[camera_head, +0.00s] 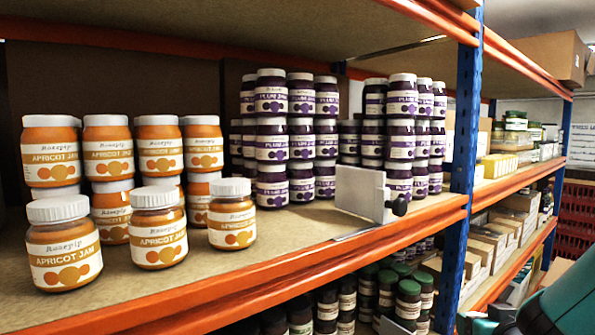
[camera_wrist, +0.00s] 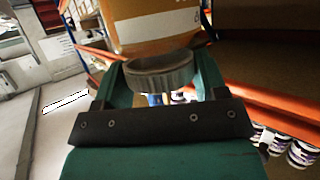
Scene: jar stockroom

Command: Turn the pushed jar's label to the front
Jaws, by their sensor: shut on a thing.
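My gripper (camera_wrist: 161,82) shows in the wrist view with its two teal fingers shut on a round grey ribbed lid (camera_wrist: 160,80), one finger on each side. On the shelf at the left, a group of apricot jam jars with white lids stands upright. The front row has a left jar (camera_head: 64,245), a middle jar (camera_head: 158,228) and a right jar (camera_head: 231,215), with labels facing forward, turned slightly differently.
Plum jam jars (camera_head: 271,140) stand stacked behind and right of the apricot jars. A pale upright plate (camera_head: 361,193) with a black knob stands near the orange shelf edge (camera_head: 290,262). A blue post (camera_head: 462,150) rises at the right. Bare shelf lies before the plum jars.

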